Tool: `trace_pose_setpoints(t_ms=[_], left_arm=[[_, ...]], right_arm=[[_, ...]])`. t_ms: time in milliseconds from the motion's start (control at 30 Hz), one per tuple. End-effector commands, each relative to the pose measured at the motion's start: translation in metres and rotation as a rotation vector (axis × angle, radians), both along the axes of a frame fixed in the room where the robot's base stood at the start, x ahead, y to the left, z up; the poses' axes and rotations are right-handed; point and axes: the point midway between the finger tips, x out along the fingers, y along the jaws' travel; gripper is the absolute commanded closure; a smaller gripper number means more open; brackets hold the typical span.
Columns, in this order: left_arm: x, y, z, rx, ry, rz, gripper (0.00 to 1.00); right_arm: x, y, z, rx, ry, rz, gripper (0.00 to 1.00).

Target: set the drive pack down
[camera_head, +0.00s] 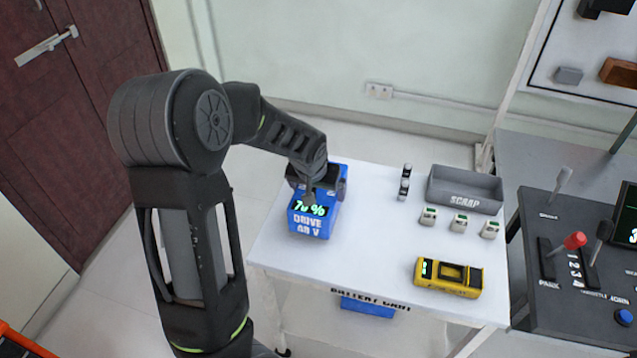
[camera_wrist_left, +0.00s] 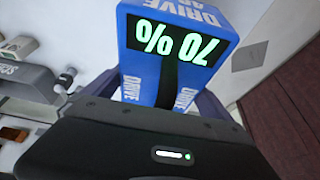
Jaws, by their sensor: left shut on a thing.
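The blue drive pack (camera_head: 312,222) is at the left side of the white battery cart (camera_head: 372,222). Its display reads 70 % and its front is lettered DRIVE. My left gripper (camera_head: 317,186) is over the back part of the pack and shut on it. In the left wrist view the drive pack (camera_wrist_left: 180,50) fills the top middle, between the gripper's dark fingers. The pack looks upright at the cart top; whether its underside touches the surface I cannot tell. My right gripper is in neither view.
On the cart are a grey SCRAP tray (camera_head: 465,201), a yellow device (camera_head: 447,291), several small white cells (camera_head: 459,222) and two dark-and-white cylinders (camera_head: 404,182). A blue item (camera_head: 367,306) shows below the cart top. A control console (camera_head: 580,250) stands right. The cart's middle is clear.

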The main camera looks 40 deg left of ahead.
Motion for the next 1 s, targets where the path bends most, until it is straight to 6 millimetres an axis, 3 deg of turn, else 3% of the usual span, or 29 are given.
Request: trace_pose_setpoints(t_ms=[167, 567, 600, 1000], left_arm=[[0.002, 0.000, -0.015, 0.002, -0.005, -0.002, 0.77], [0.002, 0.000, -0.019, 0.001, -0.008, -0.002, 0.77], [0.000, 0.000, -0.020, 0.001, -0.001, -0.001, 0.01], [-0.001, 0.000, -0.015, 0.000, -0.002, -0.001, 0.00]], right_arm=[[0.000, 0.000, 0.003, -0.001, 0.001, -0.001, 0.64], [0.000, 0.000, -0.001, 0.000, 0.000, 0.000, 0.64], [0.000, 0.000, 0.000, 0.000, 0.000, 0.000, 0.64], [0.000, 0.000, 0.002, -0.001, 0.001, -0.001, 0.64]])
